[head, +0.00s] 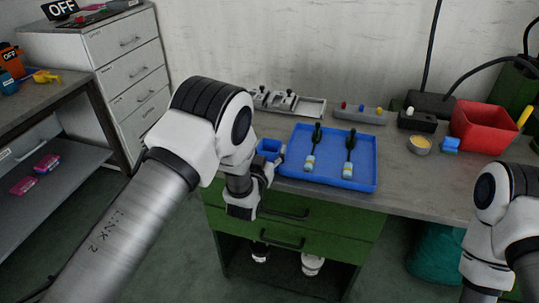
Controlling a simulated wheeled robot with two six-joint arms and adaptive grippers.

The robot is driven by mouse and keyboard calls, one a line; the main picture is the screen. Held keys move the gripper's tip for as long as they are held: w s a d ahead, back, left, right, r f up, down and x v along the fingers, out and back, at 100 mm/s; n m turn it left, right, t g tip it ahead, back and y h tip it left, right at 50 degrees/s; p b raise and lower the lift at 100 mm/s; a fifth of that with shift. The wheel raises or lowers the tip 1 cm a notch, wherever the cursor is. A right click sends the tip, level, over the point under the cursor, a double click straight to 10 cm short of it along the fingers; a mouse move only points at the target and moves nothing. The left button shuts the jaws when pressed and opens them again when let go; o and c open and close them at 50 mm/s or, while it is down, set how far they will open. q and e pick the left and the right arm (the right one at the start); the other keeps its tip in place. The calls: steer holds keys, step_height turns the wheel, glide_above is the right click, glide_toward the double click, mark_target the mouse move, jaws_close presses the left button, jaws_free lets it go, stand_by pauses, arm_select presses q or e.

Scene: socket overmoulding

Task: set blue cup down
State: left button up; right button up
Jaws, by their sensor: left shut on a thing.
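The blue cup (269,147) is small and dark blue. It is at the left edge of the blue tray (352,183), over the worktable's front part. My left gripper (272,162) is shut on the blue cup, reaching it from the front. I cannot tell whether the cup's base touches the table. Part of the cup is hidden by the gripper. My right arm shows at the lower right, but its gripper is out of view.
Two black-handled tools (311,150) with pale ends lie in the tray. Behind stand a metal fixture (290,102) and a grey block with coloured knobs (359,112).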

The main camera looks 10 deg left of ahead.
arm_select(q)
steer(key=shift+s+f, duration=0.1)
steer(key=shift+s, duration=0.05)
steer(key=o, duration=1.1)
